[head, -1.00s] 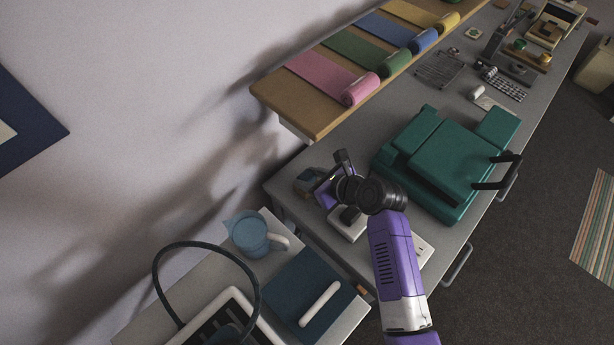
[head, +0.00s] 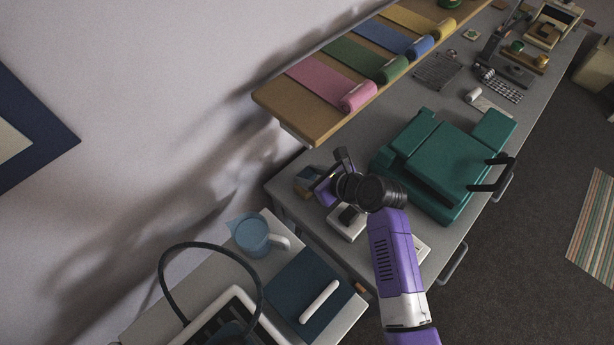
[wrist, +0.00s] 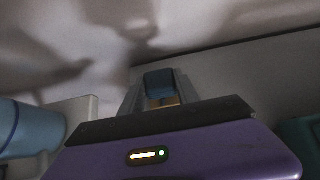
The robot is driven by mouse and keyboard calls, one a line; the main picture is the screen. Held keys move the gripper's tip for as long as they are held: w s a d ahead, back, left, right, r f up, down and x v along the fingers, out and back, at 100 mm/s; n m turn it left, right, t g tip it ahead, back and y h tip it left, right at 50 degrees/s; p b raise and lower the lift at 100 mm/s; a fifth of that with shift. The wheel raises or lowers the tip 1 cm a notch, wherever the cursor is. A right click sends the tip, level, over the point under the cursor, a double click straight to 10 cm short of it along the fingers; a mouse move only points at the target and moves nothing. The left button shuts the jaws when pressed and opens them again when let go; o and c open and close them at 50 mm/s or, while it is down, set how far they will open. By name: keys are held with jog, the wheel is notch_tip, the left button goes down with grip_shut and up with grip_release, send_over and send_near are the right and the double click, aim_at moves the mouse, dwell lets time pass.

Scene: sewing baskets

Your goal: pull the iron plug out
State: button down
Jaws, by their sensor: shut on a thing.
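My gripper (head: 322,186) is over the near left corner of the grey worktop. In the wrist view its fingers (wrist: 158,100) are shut on a dark blue block with a tan part below, which I take to be the iron plug (wrist: 159,83). A small dark and tan piece beside the fingers in the head view (head: 307,181) seems to be the same thing. A white power strip (head: 345,226) lies below my gripper, partly hidden by my arm, with a black piece (head: 350,214) on it. I cannot tell whether the plug touches any socket.
A green case (head: 445,165) stands right of my arm. A shelf with coloured rolls (head: 318,122) runs along the wall. A lower side table holds a blue jug (head: 252,236), a dark blue pad (head: 312,283) and a dark looped cord or handle (head: 172,290).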

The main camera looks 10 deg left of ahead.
jog(key=shift+r+p, duration=0.3)
jog(key=shift+r, duration=0.1)
jog(key=shift+r+p, duration=0.9)
jog(key=shift+r, duration=1.05)
